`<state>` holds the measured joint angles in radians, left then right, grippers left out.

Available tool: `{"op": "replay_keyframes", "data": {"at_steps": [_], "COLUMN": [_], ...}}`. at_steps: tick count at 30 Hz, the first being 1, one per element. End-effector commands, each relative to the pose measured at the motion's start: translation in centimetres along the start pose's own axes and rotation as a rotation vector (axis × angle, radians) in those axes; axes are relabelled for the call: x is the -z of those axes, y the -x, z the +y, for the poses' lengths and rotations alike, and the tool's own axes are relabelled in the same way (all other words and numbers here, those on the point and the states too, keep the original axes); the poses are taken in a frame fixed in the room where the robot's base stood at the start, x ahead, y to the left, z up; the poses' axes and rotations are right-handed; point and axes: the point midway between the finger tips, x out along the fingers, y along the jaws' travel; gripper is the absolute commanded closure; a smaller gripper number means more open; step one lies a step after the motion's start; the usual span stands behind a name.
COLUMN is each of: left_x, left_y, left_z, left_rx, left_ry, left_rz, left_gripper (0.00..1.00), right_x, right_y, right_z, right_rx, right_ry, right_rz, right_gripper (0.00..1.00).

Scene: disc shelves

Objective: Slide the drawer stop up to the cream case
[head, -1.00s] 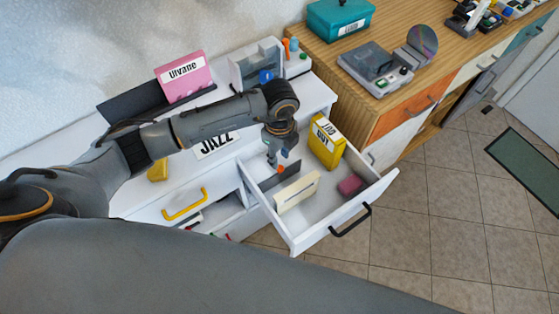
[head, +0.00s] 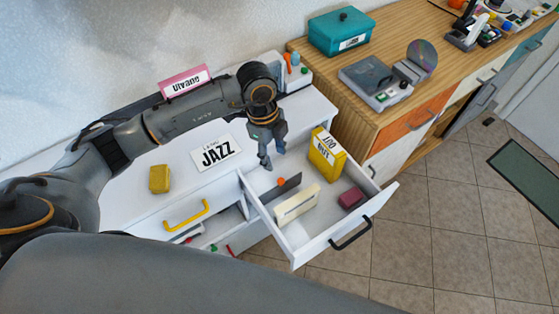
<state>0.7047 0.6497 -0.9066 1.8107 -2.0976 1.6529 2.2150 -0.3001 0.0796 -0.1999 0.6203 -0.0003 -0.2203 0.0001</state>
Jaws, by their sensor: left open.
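The drawer stop is a dark grey plate with an orange knob (head: 289,186), standing across the open white drawer. The cream case (head: 298,204) stands just in front of it, roughly parallel and leaning slightly. The two are close together; I cannot tell whether they touch. My left gripper (head: 272,160) is open and empty, above the back of the drawer, behind and above the stop and apart from it. My right gripper is not in view.
The drawer (head: 315,243) also holds a yellow case (head: 326,155) and a small dark red block (head: 351,198). A JAZZ card (head: 217,152) and a yellow block (head: 159,179) lie on the white top. A wooden cabinet (head: 345,117) stands at the right.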

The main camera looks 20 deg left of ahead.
Motion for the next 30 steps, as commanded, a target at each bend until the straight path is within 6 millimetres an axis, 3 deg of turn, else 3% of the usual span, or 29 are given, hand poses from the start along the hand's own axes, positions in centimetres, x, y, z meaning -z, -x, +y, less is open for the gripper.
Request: {"op": "replay_keyframes", "data": {"at_steps": [1,4,11,30], "left_x": [-1.4,-2.9,-3.6,-1.0], "left_y": [0.6,1.3,1.3,-10.0], "left_z": [0.7,1.2,1.2,-0.2], "left_rx": [0.011,0.045,0.079,0.078], "left_ry": [0.088,0.236,0.361,0.356], "left_rz": [0.053,0.159,0.25,0.246], "left_gripper": [0.55,0.55,0.55,0.55], "right_x": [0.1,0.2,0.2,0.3], "right_y": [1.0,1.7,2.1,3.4], "right_z": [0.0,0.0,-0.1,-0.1], "right_rx": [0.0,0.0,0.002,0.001], "right_ry": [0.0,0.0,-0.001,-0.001], "right_rz": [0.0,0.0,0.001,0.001], "right_gripper": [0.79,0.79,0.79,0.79]}}
